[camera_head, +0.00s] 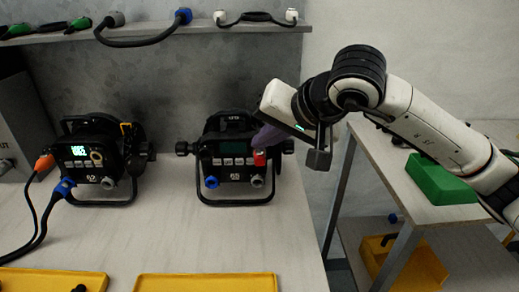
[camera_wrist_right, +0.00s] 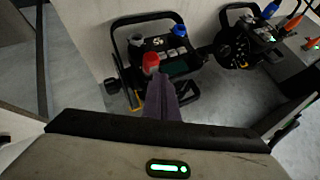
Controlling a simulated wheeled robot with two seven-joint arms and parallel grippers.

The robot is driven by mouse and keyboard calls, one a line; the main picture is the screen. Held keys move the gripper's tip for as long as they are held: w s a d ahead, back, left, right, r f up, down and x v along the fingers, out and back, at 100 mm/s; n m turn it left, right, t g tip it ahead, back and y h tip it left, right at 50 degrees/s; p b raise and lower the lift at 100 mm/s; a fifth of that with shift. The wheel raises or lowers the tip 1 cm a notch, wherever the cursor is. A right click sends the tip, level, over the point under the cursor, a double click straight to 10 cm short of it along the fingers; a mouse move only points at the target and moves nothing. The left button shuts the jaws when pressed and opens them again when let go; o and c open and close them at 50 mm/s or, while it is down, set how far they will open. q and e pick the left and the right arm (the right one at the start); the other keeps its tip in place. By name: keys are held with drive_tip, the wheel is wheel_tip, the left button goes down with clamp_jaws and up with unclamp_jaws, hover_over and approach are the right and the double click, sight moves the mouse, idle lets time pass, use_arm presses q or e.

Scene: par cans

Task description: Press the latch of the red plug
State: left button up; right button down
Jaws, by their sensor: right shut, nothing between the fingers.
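The red plug (camera_head: 260,157) sits in the front of the right-hand black par can (camera_head: 234,172), at the upper right of its panel. It also shows in the right wrist view (camera_wrist_right: 150,62). My right gripper (camera_head: 264,139) comes in from the right with its purple fingers shut and empty. The fingertips (camera_wrist_right: 158,80) are right at the red plug and overlap it in both views. I cannot tell whether they touch it. The latch is too small or hidden to make out. My left gripper is not in view.
A second par can (camera_head: 92,160) on the left has orange (camera_head: 44,163) and blue (camera_head: 63,188) plugs with cables. A shelf (camera_head: 150,36) behind holds several cables. Yellow trays (camera_head: 206,283) lie at the front edge. A green box (camera_head: 440,181) stands on the right table.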

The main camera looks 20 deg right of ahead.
sight(263, 155)
drive_tip(key=shift+r+p, duration=0.3)
drive_tip(key=shift+r, duration=0.35)
wheel_tip(263, 155, up, 5)
drive_tip(key=p, duration=0.3)
idle(0.6)
